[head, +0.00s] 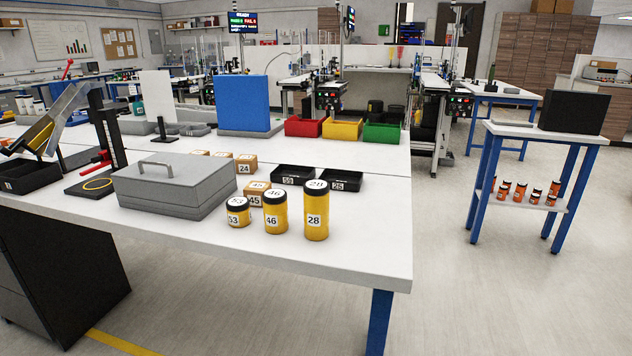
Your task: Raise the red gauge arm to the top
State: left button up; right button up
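A black gauge stand (106,130) with an upright column stands at the left of the white table. Its red gauge arm (93,161) sits low on the column, just above the flat black base (80,190), and points left. A yellow ring (97,184) lies on the base. The grey box in front hides part of the base's right side. Neither of my grippers is in view.
A grey lidded box (175,190) with a handle stands right of the gauge. Several numbered yellow jars (316,215), small cardboard boxes (246,166) and black trays (293,176) stand further right. A black bin (30,176) with a tilted clear chute is at left. The table's front right is clear.

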aim_at(104, 157)
jog(key=u, duration=1.3)
